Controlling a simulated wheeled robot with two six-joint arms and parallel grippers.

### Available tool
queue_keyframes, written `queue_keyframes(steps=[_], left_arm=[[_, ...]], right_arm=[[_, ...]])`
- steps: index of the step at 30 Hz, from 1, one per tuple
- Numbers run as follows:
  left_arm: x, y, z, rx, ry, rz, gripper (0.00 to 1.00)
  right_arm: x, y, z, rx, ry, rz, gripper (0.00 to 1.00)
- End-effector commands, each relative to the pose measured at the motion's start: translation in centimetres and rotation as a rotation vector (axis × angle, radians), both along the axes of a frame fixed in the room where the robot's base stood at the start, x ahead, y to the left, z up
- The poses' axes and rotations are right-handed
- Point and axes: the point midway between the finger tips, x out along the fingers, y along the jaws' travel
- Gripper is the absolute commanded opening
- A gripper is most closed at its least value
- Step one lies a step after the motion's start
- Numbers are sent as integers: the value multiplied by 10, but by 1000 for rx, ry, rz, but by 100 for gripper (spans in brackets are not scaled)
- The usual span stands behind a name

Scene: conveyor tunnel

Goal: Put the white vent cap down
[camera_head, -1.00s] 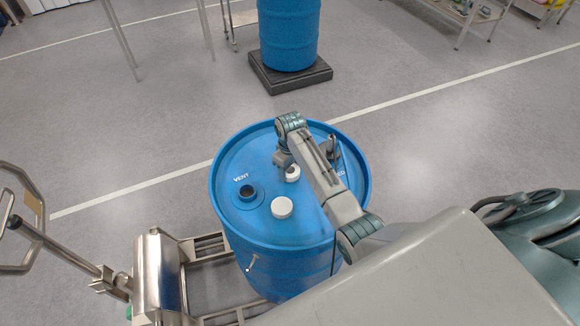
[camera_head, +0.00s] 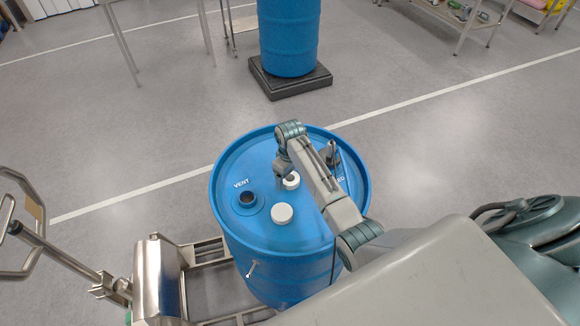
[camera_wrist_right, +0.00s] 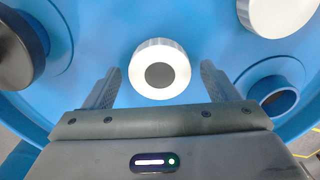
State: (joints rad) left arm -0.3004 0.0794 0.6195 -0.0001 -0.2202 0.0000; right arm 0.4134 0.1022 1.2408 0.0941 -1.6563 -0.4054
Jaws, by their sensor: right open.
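A small white cap with a dark grey round centre (camera_wrist_right: 158,68) sits on the blue drum's lid (camera_head: 262,160). It also shows in the head view (camera_head: 291,182), partly behind my gripper. A larger plain white cap (camera_head: 282,214) lies nearer the front of the lid and shows at the upper right of the wrist view (camera_wrist_right: 272,14). The frames do not label either as the vent cap. My right gripper (camera_wrist_right: 162,70) is open, with a finger on each side of the small cap and gaps visible. The VENT opening (camera_head: 246,197) is uncovered. My left gripper is out of view.
A dark fitting (camera_head: 332,153) stands at the lid's right, by partly hidden lettering. The drum stands by a steel drum trolley (camera_head: 160,270) at the left. Another blue drum (camera_head: 289,40) stands on a black platform (camera_head: 291,82) behind. The floor between is clear.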

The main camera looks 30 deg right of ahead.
Motion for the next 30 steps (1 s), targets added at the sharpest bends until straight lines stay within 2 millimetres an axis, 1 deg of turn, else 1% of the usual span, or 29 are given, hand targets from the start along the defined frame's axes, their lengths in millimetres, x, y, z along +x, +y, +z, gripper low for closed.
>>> queue_keyframes(steps=[2,5,9,13,14,15,16,21,30], left_arm=[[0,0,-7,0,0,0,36],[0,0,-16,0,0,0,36],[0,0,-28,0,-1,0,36],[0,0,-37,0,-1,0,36],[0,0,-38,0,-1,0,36],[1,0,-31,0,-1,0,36],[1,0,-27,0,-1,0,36],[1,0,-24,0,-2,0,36],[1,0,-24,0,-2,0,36]], right_arm=[[1,0,9,0,-5,0,80],[2,0,27,0,-8,0,80],[2,0,59,-1,-7,1,80],[1,-1,85,-1,-5,0,80],[1,-1,90,-1,-7,0,80],[0,-1,101,-1,-3,0,80],[0,0,106,-1,-1,0,80],[0,0,116,-1,0,0,80],[0,0,116,0,0,0,80]])
